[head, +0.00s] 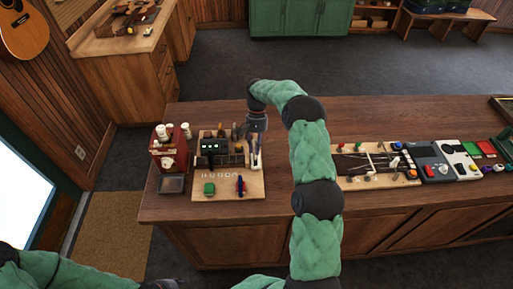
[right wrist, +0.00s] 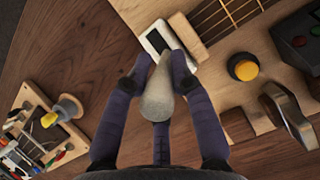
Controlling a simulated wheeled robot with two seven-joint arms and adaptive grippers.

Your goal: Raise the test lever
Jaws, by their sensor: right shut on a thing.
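The test lever (right wrist: 157,100) shows in the right wrist view as a pale, tapered handle. It stands beside a white plate with a dark slot (right wrist: 158,40) on a light wooden board (head: 228,187). My right gripper (right wrist: 162,72) is shut on the lever, with a dark finger on each side of it. In the head view the right gripper (head: 255,158) reaches down at the board's right side, and the lever is mostly hidden by the fingers there. How far the lever is tilted cannot be told. My left arm shows at the bottom left, but its gripper is out of view.
Another board (head: 375,163) with several small parts lies right of my arm. The counter front is clear.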

